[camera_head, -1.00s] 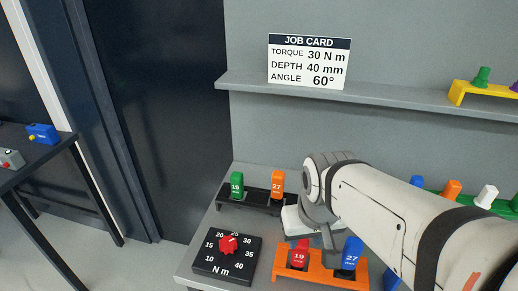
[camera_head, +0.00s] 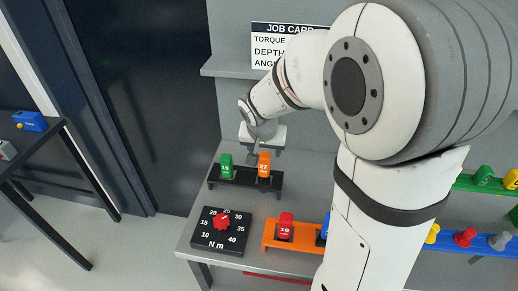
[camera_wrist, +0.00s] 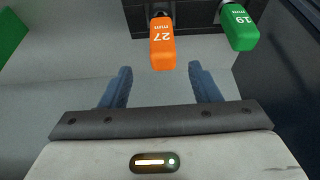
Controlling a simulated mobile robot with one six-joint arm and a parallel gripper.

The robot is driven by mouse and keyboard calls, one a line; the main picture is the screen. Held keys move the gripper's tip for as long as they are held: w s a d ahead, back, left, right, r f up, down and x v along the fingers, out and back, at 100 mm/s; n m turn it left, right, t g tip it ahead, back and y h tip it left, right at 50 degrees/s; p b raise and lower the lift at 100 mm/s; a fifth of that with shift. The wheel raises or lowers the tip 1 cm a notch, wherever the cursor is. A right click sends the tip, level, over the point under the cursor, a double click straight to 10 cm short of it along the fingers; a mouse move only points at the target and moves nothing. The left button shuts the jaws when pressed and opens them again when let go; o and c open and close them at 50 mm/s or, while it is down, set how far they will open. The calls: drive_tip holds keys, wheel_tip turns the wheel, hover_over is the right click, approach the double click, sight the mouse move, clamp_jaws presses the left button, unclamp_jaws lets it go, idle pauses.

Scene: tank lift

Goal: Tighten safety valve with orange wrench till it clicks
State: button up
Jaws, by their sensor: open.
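The orange wrench (camera_head: 264,165), marked 27, stands upright in the black rack (camera_head: 232,183) at the back of the bench. The green wrench (camera_head: 226,165), marked 19, stands to its left. My gripper (camera_head: 257,153) is at the orange wrench's top end, partly hidden by my wrist. In the wrist view my gripper (camera_wrist: 159,80) is open and empty, its two blue fingertips on either side of the line to the orange handle (camera_wrist: 162,45). The green wrench (camera_wrist: 240,28) is beyond the right finger. No safety valve can be made out.
A torque dial (camera_head: 221,231) with a red knob sits at the bench's front left. An orange rack (camera_head: 278,244) holds a red wrench (camera_head: 286,226) and a blue one partly behind my arm. The job card (camera_head: 272,38) is partly hidden on the shelf. A side table is at left.

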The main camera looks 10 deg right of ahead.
sight(264, 155)
drive_tip(key=shift+w+f, duration=0.2)
drive_tip(key=shift+w, duration=0.1)
drive_tip(key=p+x, duration=0.1)
drive_tip(key=x, duration=0.6)
drive_tip(key=shift+w+f, duration=0.1)
drive_tip(key=shift+f, duration=0.15)
drive_tip(key=c, duration=1.2)
clamp_jaws()
drive_tip(key=shift+r, duration=0.15)
